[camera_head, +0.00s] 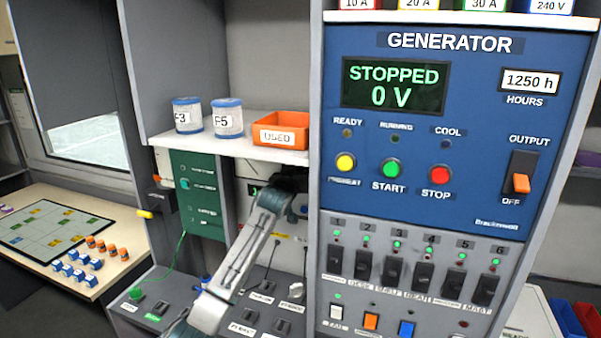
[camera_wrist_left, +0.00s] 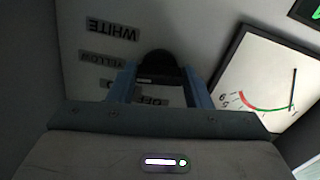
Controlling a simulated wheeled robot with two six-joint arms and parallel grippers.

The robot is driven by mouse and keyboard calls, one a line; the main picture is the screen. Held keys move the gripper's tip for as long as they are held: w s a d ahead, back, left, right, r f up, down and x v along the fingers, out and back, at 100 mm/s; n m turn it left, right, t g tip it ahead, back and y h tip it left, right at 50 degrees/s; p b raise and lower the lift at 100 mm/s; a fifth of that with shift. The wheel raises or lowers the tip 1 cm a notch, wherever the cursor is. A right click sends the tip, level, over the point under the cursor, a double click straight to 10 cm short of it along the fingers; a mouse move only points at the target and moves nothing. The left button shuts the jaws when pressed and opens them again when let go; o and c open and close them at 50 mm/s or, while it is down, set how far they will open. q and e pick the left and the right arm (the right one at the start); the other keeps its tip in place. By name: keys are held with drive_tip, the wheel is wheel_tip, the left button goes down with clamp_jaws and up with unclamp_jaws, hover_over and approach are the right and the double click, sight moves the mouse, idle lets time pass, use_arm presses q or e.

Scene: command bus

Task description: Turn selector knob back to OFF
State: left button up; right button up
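The black selector knob (camera_wrist_left: 158,64) is on a grey panel in the left wrist view, with labels around it that appear upside down. WHITE (camera_wrist_left: 112,30), YELLOW (camera_wrist_left: 102,58) and OFF (camera_wrist_left: 153,101) are readable; another label is partly hidden. My left gripper (camera_wrist_left: 160,76) has its two blue fingers on either side of the knob, with the tips close to its sides. I cannot tell whether they press on it. In the head view my left arm reaches into the recess left of the generator cabinet, and the knob is hidden there. My right gripper is not in view.
A dial gauge (camera_wrist_left: 268,88) is beside the knob. The blue generator panel (camera_head: 440,120) stands right of my arm. A shelf (camera_head: 230,149) above holds two canisters and an orange USED bin (camera_head: 281,129). Small switches line the console (camera_head: 165,285) below.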

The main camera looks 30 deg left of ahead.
use_arm(q)
drive_tip(key=c, duration=0.4)
drive_tip(key=shift+n+b, duration=7.4)
drive_tip(key=shift+n, duration=0.6)
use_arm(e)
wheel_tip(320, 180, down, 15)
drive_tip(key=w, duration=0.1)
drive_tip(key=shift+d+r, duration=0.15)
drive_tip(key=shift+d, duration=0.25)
use_arm(q)
drive_tip(key=o, duration=1)
drive_tip(key=shift+c, duration=0.2)
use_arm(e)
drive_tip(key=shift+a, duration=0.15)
